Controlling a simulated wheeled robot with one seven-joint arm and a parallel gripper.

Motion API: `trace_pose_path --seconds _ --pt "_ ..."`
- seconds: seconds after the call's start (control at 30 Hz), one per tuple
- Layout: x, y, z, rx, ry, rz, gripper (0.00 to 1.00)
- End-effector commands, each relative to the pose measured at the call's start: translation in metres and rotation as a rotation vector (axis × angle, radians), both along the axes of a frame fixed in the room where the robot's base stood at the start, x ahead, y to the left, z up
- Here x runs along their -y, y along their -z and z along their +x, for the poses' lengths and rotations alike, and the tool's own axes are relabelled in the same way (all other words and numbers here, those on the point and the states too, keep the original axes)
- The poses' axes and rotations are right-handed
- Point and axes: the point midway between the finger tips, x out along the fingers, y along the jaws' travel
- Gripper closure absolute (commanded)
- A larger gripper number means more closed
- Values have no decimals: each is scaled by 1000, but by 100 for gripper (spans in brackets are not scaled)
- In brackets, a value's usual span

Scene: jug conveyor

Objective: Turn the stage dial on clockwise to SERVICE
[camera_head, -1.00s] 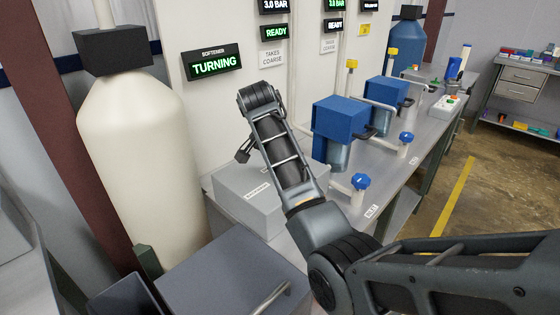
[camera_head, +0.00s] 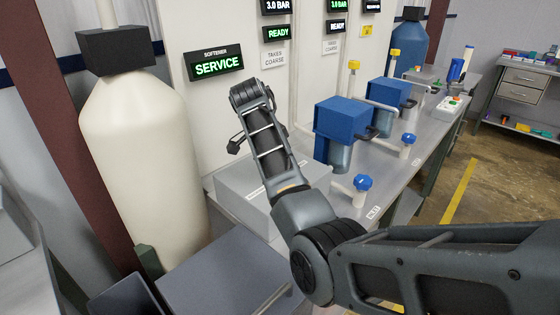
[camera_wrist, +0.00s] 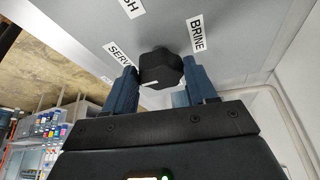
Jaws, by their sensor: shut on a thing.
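The stage dial is a black knob (camera_wrist: 160,66) on a grey panel in the wrist view. A white pointer mark shows on its near side, to the left of its middle. My gripper (camera_wrist: 160,82) has its two blue-grey fingers on either side of the knob and is shut on it. Labels SERVICE (camera_wrist: 121,54) and BRINE (camera_wrist: 197,33) flank the knob, with the first partly hidden by a finger. In the head view the SOFTENER display (camera_head: 216,65) reads SERVICE in green. The dial is hidden there behind my arm.
A tall cream tank (camera_head: 140,160) stands left of my arm. The grey box (camera_head: 245,185) is beside my arm on the bench. Blue filter housings (camera_head: 341,119) and a blue-handled valve (camera_head: 363,183) stand to the right.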

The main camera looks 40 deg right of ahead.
Motion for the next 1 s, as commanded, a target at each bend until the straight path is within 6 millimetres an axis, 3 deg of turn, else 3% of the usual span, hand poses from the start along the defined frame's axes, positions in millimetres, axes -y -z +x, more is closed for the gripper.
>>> trace_pose_path --seconds 0.17,0.2,0.43,0.77,1.0 --pt "0 -1 1 3 1 -1 74" --pt "0 -1 1 3 1 -1 40" --pt "0 -1 0 2 0 0 18" --pt "-2 -5 1 2 -1 0 18" --pt "-17 -41 4 4 -3 -1 18"
